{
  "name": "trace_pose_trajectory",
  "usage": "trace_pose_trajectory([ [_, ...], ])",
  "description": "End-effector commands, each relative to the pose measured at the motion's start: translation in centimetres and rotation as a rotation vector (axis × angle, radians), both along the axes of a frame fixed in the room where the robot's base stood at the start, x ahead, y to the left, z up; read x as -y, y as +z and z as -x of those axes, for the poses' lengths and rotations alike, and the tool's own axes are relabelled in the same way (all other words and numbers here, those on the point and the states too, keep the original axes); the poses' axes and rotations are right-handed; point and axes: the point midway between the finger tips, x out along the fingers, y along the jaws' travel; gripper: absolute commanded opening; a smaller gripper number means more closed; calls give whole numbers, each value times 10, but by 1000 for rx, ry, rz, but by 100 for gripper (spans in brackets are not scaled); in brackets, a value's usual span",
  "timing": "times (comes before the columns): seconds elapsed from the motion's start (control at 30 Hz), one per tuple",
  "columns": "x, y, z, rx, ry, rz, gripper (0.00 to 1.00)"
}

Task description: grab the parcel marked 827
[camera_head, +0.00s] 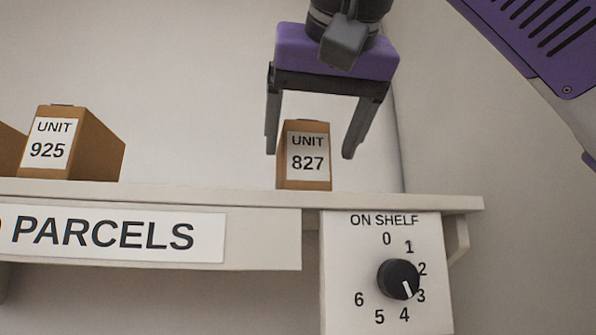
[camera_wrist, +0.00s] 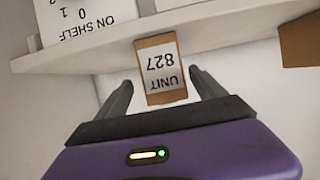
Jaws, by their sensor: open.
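The parcel marked 827 (camera_head: 307,182) is a small brown box with a white "UNIT 827" label, standing upright on the shelf. My purple gripper (camera_head: 310,150) is open above it, with one finger to each side of the box in the head view. In the wrist view the parcel (camera_wrist: 155,97) appears upside down between the tips of the open fingers (camera_wrist: 163,92). I cannot tell whether either finger touches it.
A parcel marked 925 (camera_head: 92,150) stands further left on the white shelf (camera_head: 380,201), with part of another brown box (camera_head: 10,150) beside it. Below the shelf are a "PARCELS" sign (camera_head: 120,237) and an "ON SHELF" dial (camera_head: 399,279). The shelf between 925 and 827 is clear.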

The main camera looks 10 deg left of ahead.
Motion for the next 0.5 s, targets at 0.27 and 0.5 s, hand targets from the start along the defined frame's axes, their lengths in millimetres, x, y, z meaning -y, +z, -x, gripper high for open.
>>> trace_pose_trajectory([
  [0.27,-9,-9,-25,-2,-1,2,80],
  [0.5,-21,-22,-54,-2,-2,1,80],
])
